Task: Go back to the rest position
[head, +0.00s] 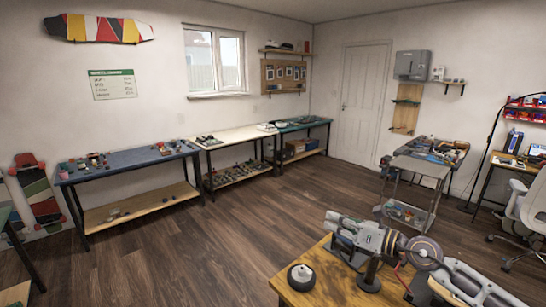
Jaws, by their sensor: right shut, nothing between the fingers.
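My right arm comes in from the lower right and reaches left above the wooden bench (330,289). My right gripper (334,219) is at its far left end, over the back edge of the bench. It is shut, and I see nothing held in it. Dark equipment close around the arm makes its outline hard to follow. My left gripper is not in view.
A black wheel with a pale hub (301,277) lies on the bench's left part. A black stand (370,282) is beneath the arm. A grey cart (414,170) and white chair (531,210) stand beyond. The wooden floor (225,245) left of the bench is clear.

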